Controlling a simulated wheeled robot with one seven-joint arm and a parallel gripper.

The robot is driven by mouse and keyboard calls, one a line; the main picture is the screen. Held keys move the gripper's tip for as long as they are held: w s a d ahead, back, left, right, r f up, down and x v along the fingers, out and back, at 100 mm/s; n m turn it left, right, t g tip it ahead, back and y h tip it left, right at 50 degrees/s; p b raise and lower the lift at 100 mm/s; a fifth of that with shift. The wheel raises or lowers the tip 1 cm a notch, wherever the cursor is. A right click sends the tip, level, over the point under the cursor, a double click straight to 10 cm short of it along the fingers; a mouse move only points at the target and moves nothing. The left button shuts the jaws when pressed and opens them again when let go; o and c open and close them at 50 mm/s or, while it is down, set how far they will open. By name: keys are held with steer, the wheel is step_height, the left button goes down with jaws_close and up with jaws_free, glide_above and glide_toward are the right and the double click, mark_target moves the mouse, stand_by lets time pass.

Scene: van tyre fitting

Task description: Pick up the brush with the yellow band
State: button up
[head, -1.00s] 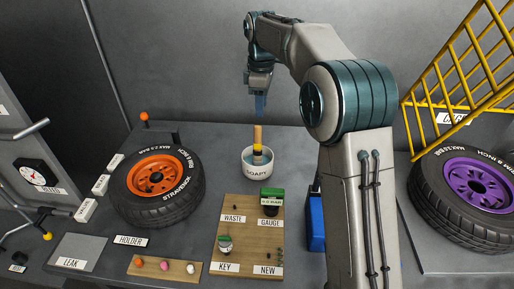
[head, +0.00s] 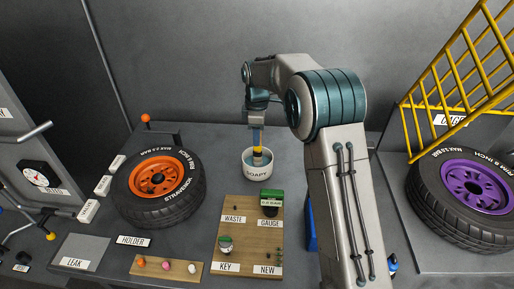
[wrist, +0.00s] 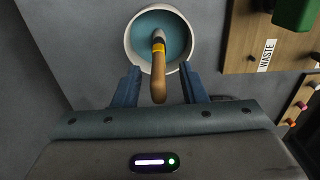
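The brush with the yellow band (wrist: 158,68) stands in a white pot labelled SOAPY (head: 258,174). Its wooden handle points up toward my wrist camera and its lower end is in the blue-green liquid. The yellow band also shows just above the pot in the head view (head: 257,151). My gripper (wrist: 163,76) is open, with one blue finger on each side of the handle and gaps showing on both sides. In the head view my gripper (head: 257,138) is directly above the pot, and its fingers cover much of the handle.
A wooden board (head: 235,205) with WASTE, GAUGE, KEY and NEW labels lies in front of the pot. A tyre with an orange rim (head: 157,178) lies to the left. A tyre with a purple rim (head: 470,188) and yellow cage (head: 462,70) are at right.

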steer(key=shift+w+d+f, duration=0.1)
steer(key=shift+f, duration=1.35)
jaws_close()
steer(key=shift+r, duration=0.1)
steer(key=shift+r, duration=0.55)
step_height(320, 180, up, 3)
steer(key=shift+f+b, duration=0.2)
steer(key=shift+b, duration=0.4)
steer(key=w+d+r+b, duration=0.2)
steer(key=d+r, duration=0.5)
steer(key=d, duration=0.4)
steer(key=shift+w+d, duration=0.2)
